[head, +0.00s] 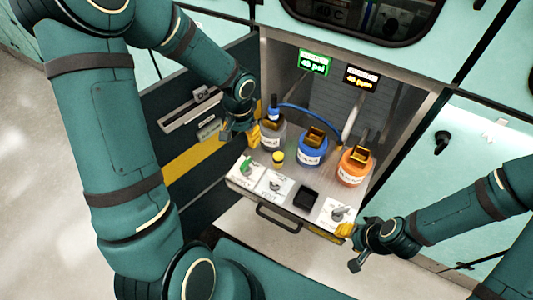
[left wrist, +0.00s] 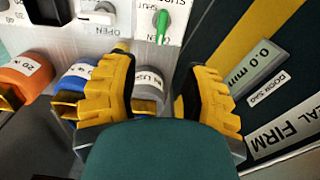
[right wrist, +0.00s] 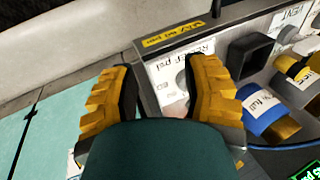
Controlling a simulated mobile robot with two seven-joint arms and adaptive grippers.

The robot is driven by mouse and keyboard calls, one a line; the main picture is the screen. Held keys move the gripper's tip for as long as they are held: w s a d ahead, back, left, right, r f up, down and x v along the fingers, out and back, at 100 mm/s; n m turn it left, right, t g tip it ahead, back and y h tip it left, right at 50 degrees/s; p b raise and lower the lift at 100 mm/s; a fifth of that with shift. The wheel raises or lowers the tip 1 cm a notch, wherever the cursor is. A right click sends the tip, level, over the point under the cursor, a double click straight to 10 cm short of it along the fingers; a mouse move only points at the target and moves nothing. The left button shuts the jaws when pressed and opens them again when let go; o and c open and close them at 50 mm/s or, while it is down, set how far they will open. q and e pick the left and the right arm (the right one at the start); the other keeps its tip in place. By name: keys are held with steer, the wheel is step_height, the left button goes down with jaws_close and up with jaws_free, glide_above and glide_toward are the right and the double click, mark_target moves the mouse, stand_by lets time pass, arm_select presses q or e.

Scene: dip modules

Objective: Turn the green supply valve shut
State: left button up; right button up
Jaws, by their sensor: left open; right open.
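The green supply valve (head: 246,166) is on a white plate at the left of the pulled-out panel. In the left wrist view its green handle (left wrist: 161,25) points down the picture, beside the OPEN lettering. My left gripper (head: 241,137) is open and empty, behind and above the valve. Its yellow fingers also show in the left wrist view (left wrist: 161,62), with the handle beyond the tips and not between them. My right gripper (head: 350,232) is open at the panel's right front corner. In the right wrist view its fingers (right wrist: 161,65) stand either side of the relief knob (right wrist: 181,80), contact unclear.
The vent valve (head: 274,185) is right of the supply valve.

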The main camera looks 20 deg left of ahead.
mark_target(245, 162)
arm_select(q)
step_height(245, 162, down, 14)
steer(key=b, duration=0.4)
steer(key=shift+s+a+r, duration=0.1)
steer(key=shift+a+r, duration=0.05)
jaws_close()
